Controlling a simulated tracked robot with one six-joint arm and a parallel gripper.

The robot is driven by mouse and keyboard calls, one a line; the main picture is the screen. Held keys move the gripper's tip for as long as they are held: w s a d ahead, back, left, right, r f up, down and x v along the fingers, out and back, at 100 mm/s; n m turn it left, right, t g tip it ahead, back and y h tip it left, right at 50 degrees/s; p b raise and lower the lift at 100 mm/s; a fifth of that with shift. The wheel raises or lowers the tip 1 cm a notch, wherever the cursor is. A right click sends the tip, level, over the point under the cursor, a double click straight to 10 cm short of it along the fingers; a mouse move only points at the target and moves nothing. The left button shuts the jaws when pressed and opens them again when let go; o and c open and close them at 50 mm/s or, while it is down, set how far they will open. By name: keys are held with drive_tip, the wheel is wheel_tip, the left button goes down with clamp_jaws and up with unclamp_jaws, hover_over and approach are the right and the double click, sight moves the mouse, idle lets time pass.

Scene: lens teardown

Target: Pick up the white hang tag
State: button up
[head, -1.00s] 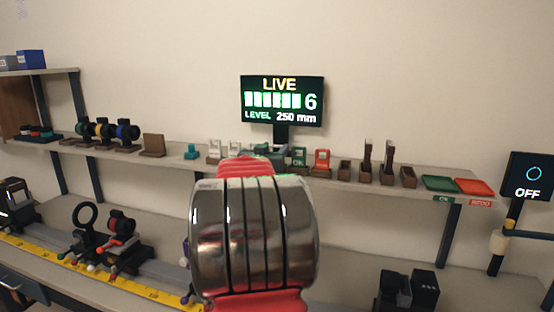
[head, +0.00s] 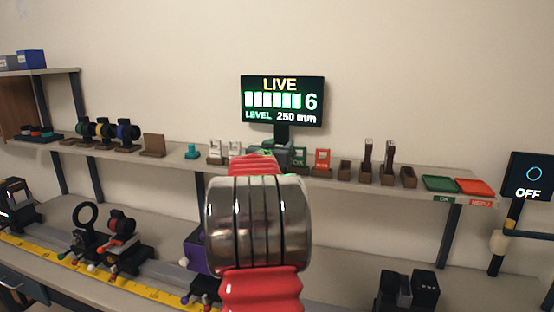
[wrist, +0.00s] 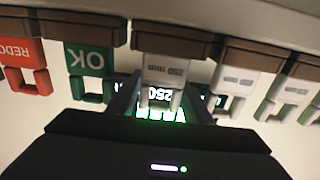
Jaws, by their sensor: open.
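Several white hang tags stand in brown holders along the shelf. One white tag (wrist: 164,72) is in the middle of the wrist view, in line with the gap between my fingers. Its small print is too blurred to read. More white tags (wrist: 240,80) are to its right. In the head view white tags (head: 215,148) show left of my arm. My gripper (wrist: 160,100) is open and empty, its fingers near the middle tag's lower picture end; I cannot tell whether they touch it. In the head view my arm hides most of the gripper.
A green OK tag (wrist: 88,62) and a red REDO tag (wrist: 22,65) stand beside the middle tag. The lit LIVE display (head: 282,100) is behind the shelf (head: 335,178). Green (head: 440,184) and red (head: 475,187) trays lie at the shelf's right.

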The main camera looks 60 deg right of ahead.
drive_tip(key=shift+c, duration=0.3)
drive_tip(key=c, duration=0.7)
drive_tip(key=shift+c, duration=0.2)
wheel_tip(320, 180, up, 10)
idle(0.4)
idle(0.5)
